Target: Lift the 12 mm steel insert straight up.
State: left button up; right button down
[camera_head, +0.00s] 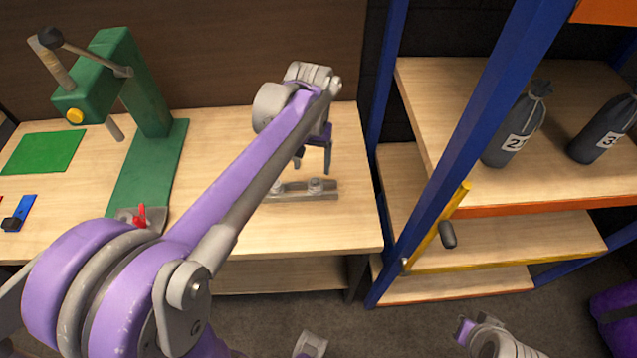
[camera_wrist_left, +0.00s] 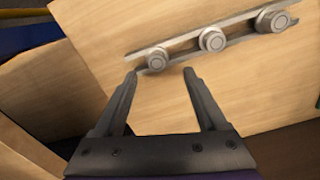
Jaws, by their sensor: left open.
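Several steel inserts stand in a narrow metal rail holder (camera_head: 300,195) on the wooden bench; three show in the left wrist view, in a slanting row: a small one (camera_wrist_left: 157,59), a middle one (camera_wrist_left: 212,39) and a larger-looking one (camera_wrist_left: 273,20). No size marks are readable, so I cannot tell which is 12 mm. My left gripper (camera_head: 314,165) is open and empty above the holder. In the left wrist view its fingertips (camera_wrist_left: 160,74) lie on either side of the small end insert, apart from it. My left arm covers part of the holder in the head view.
A green press (camera_head: 150,90) stands on the bench at left, with a red-handled piece (camera_head: 141,215) on its base. A blue-posted shelf (camera_head: 480,110) with dark numbered bags (camera_head: 515,128) stands close to the bench's right end. Bare bench lies around the holder.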

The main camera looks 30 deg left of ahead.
aim_at(315, 181)
pick_arm(q)
jog(key=f, duration=0.7)
jog(key=shift+w+d+f, duration=0.15)
jog(key=shift+w+d, duration=0.05)
jog(key=shift+w, duration=0.15)
grip_shut()
